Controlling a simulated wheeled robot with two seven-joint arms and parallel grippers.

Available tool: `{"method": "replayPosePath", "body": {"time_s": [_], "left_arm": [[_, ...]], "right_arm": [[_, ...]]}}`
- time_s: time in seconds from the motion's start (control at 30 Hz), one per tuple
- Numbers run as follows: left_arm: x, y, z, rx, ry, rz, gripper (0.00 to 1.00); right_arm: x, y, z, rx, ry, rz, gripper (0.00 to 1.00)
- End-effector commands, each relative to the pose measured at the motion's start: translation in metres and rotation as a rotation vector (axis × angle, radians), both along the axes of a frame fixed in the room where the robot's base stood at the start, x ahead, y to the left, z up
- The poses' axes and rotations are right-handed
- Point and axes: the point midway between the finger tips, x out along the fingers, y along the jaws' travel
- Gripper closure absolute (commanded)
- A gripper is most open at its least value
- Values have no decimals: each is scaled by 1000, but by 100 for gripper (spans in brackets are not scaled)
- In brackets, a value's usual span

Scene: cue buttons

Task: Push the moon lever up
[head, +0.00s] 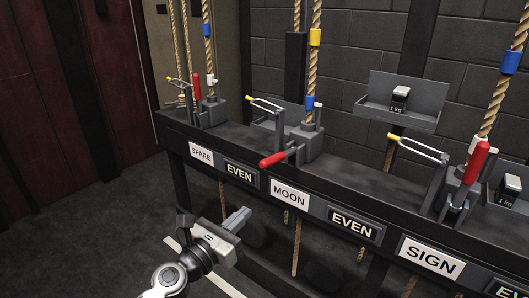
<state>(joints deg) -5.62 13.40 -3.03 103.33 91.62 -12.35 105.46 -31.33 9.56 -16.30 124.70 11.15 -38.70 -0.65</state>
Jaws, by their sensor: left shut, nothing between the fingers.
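The moon lever (273,160) has a red grip and sticks out forward from its grey bracket, lying near horizontal over the front edge of the rail. The white MOON label (289,194) is on the rail's front just below it. My left gripper (238,219) is shut and empty, in front of the rail and below the lever, apart from it. My right gripper is not in view.
The spare lever (196,87) and the sign lever (476,162) have red grips pointing up. Yellow-tipped forks (265,103) stand beside the levers. Ropes (314,65) rise behind. A 1 kg weight (400,97) sits on a grey tray (375,106). The floor in front is clear.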

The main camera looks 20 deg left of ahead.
Motion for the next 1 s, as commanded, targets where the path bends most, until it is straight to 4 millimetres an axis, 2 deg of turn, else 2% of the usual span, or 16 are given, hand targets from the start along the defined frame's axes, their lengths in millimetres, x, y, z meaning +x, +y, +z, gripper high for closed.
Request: {"method": "replayPosePath", "body": {"time_s": [0.13, 0.4, 0.53, 0.67, 1.0], "left_arm": [[2, 4, -1, -106, 40, -2, 100], [2, 4, -1, -102, 37, -2, 100], [10, 1, -1, -100, 36, -2, 100], [29, -5, 3, -100, 33, -2, 100], [99, -27, 5, -99, 33, -1, 100]], "right_arm": [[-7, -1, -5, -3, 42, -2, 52], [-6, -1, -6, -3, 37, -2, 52], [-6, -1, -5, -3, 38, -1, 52], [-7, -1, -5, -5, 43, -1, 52], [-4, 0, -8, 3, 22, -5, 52]]}}
